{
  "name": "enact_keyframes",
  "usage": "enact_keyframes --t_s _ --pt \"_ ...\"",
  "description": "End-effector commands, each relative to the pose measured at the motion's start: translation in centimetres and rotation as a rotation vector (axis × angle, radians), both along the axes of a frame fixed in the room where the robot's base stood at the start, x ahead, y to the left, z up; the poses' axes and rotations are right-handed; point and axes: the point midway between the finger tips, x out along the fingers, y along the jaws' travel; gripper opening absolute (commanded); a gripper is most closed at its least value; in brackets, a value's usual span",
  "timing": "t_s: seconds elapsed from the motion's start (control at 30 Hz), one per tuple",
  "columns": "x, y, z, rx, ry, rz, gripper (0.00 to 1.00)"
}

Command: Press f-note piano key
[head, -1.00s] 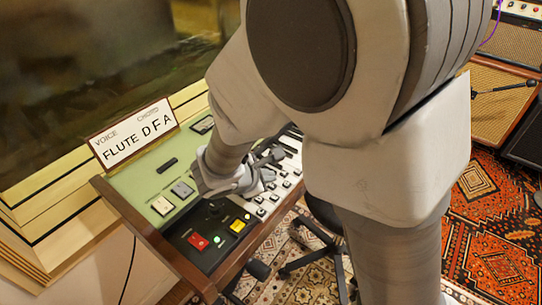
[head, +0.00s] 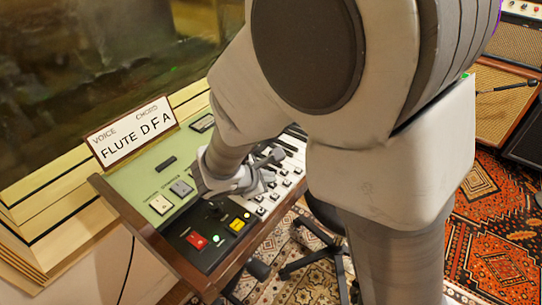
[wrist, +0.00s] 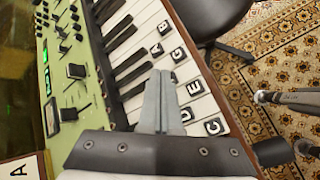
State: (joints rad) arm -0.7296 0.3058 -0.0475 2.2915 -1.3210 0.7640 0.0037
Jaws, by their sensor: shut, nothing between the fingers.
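The keyboard (head: 283,187) has white and black keys and stands under my arm in the head view. In the wrist view, white keys carry letter labels, with G (wrist: 178,55) above and E (wrist: 193,87) below. The key between them (wrist: 181,73) is partly covered by my fingertips, and its label is hard to read. My gripper (wrist: 160,74) is shut and empty, its tips over or beside that key; I cannot tell if they touch it. In the head view my gripper (head: 268,163) hides part of the keys. A sign (head: 133,132) reads VOICE FLUTE, CHORD DFA.
The green panel (head: 140,178) with switches and sliders lies left of the keys. A dark stool (wrist: 212,15) stands beside the keyboard. Amplifiers (head: 505,95) and patterned rugs are at right.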

Motion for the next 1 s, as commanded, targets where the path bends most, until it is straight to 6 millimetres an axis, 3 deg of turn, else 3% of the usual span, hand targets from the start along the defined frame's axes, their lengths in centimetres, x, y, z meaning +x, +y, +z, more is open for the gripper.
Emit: enact_keyframes --t_s 1.0 --pt "0.0 0.01 -0.82 0.0 0.0 0.0 0.0"
